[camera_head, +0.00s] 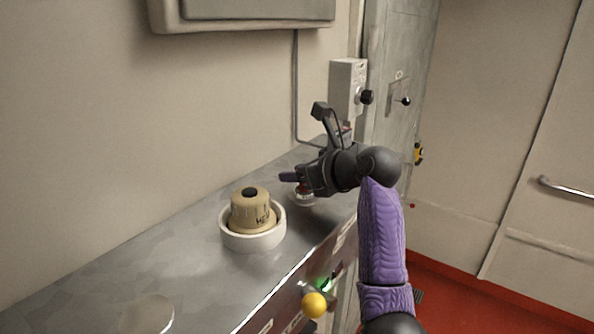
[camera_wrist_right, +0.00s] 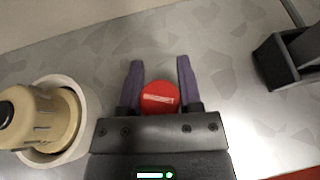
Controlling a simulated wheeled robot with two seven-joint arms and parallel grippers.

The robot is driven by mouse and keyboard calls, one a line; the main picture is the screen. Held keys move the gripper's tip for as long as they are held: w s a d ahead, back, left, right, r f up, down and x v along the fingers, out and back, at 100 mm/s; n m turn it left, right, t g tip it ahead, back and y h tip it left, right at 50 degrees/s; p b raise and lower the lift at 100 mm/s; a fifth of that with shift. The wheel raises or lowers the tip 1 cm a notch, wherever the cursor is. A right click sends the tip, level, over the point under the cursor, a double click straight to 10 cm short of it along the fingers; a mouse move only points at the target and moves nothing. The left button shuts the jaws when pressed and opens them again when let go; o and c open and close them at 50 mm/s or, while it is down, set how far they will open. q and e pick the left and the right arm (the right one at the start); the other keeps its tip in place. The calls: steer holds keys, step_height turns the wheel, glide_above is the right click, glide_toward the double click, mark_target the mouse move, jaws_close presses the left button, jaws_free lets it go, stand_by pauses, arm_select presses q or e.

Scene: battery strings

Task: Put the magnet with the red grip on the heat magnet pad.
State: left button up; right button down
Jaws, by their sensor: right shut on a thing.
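The magnet with the red grip (camera_wrist_right: 160,97) shows as a round red top with a pale label in the right wrist view. My right gripper (camera_wrist_right: 159,80) is shut on it, one purple finger on each side. In the head view my right gripper (camera_head: 290,178) is over the metal counter, and the magnet (camera_head: 304,197) shows partly below it, with a pale, shiny base. I cannot tell whether the base touches the counter. No pad marked as the heat magnet pad is clearly readable. A flat round disc (camera_head: 147,314) lies at the near left. My left gripper is not in view.
A beige knobbed cap (camera_head: 252,212) lettered "HE" sits in a white ring (camera_head: 240,242), left of the gripper. A grey box (camera_head: 347,88) stands behind it. A yellow ball (camera_head: 314,304) is at the counter's front. The counter (camera_head: 180,255) between cap and disc is clear.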

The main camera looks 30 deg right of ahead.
steer(key=c, duration=0.6)
jaws_free()
steer(key=o, duration=0.3)
steer(key=b+v, duration=0.3)
steer(key=v, duration=0.8)
steer(key=shift+s, duration=0.15)
steer(key=shift+s+d+r, duration=0.1)
steer(key=shift+s+r, duration=0.1)
steer(key=shift+s, duration=0.1)
